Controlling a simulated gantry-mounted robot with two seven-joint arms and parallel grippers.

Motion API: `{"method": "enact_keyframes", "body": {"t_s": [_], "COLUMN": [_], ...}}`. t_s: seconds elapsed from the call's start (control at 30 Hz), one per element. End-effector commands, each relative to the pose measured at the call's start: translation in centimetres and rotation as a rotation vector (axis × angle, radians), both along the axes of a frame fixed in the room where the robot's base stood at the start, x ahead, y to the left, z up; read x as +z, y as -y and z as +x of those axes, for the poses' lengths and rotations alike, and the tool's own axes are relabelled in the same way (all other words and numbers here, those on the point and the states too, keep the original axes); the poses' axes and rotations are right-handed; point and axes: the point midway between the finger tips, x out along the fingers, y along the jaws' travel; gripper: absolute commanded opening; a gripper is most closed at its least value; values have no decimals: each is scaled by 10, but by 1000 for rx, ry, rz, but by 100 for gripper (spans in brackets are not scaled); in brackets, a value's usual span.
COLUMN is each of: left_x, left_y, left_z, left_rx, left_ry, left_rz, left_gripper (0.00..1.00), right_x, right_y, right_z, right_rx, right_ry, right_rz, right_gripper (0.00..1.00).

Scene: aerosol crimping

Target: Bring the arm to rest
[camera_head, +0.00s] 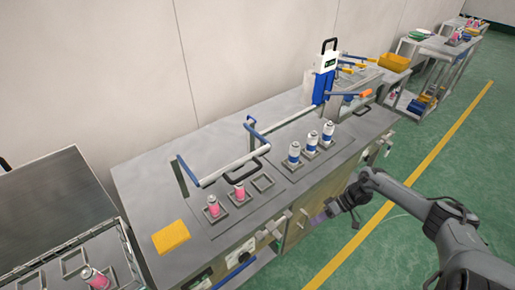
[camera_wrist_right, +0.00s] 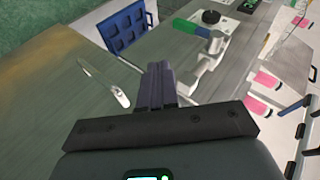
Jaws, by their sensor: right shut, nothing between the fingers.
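My right arm comes in from the right in the head view. Its gripper (camera_head: 322,215) is beside the front face of the steel workbench (camera_head: 215,145), past the bench's front edge and clear of the cans. In the right wrist view the two dark fingers (camera_wrist_right: 157,82) are pressed together with nothing between them. My left gripper is not in view.
Blue-and-white cans (camera_head: 311,143) stand in holders on the bench, with pink cans (camera_head: 213,206) further left. A yellow block (camera_head: 171,237) lies at the near left. A crimping machine (camera_head: 325,75) stands at the back. Green floor (camera_head: 400,240) in front is open.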

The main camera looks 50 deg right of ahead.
Motion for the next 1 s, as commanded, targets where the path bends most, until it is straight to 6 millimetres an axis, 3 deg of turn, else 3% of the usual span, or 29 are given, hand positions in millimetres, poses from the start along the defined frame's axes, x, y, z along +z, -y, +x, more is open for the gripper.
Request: {"method": "enact_keyframes", "body": {"t_s": [0.17,0.27,0.4,0.53,0.6,0.7,0.83,1.0], "left_x": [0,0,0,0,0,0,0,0], "left_y": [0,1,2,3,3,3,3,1], "left_z": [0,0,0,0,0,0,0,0], "left_rx": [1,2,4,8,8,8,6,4], "left_ry": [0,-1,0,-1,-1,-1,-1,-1], "left_rz": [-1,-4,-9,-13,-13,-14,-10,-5], "left_gripper": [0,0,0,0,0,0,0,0], "right_x": [-35,-55,-77,-84,-76,-49,-1,62], "right_y": [-35,-86,-186,-285,-335,-380,-397,-375], "right_z": [-31,-49,-63,-60,-49,-23,6,17], "right_rx": [-10,15,69,126,137,113,43,-38], "right_ry": [-53,-65,-14,105,196,308,373,314], "right_rz": [74,157,237,175,87,-78,-299,-549], "right_gripper": [0,0,0,0,0,0,0,0]}}
